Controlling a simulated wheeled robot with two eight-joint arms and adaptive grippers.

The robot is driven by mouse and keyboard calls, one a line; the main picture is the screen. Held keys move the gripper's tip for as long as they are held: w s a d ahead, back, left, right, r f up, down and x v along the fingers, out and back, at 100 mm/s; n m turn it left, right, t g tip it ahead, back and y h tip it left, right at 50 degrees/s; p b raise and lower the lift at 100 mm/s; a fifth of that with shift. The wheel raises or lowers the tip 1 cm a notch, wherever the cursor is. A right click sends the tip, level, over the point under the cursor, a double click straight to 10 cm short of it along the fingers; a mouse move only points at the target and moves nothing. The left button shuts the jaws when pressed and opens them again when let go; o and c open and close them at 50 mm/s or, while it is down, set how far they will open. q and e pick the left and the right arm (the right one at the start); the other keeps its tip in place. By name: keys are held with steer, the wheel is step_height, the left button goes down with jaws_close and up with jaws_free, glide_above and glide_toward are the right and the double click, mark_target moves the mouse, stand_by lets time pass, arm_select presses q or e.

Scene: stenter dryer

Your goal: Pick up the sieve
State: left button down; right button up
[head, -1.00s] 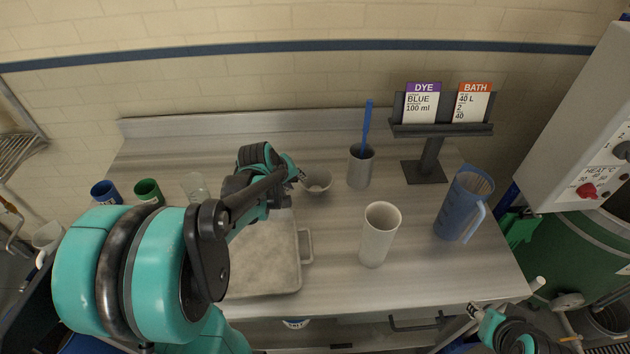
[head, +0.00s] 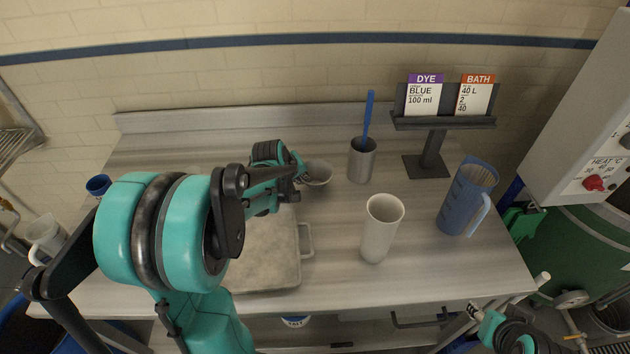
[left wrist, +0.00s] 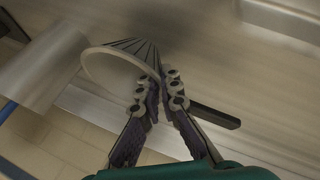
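The sieve (head: 319,174) is a small pale bowl shape on the steel table, just right of my left gripper (head: 298,172) in the head view. In the left wrist view, the sieve (left wrist: 110,68) shows a pale round rim, dark ribs and a dark handle. My left gripper (left wrist: 160,92) has its fingertips drawn close together at the handle beside the rim and looks shut on it; the exact contact is partly hidden. I cannot see clear space under the sieve. My right gripper (head: 474,312) is low at the right, away from the sieve, too small to read.
A grey cup with a blue stick (head: 362,160) stands right of the sieve, and a tall white cup (head: 381,230) nearer the front. A blue jug (head: 466,200) and a card stand (head: 430,160) are farther right. A grey tray (head: 270,262) lies below my left arm.

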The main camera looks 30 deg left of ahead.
arm_select(q)
steer(key=shift+r, duration=0.1)
step_height(320, 180, up, 5)
steer(key=shift+f+p, duration=0.2)
steer(key=shift+p, duration=1)
steer(key=s+d+r+p, duration=0.3)
steer(key=s+d+r, duration=0.2)
steer(key=d, duration=0.5)
steer(key=shift+s+r+p, duration=0.35)
steer(key=shift+s+r, duration=0.05)
steer(key=shift+r, duration=0.2)
steer(key=shift+w+d, duration=0.1)
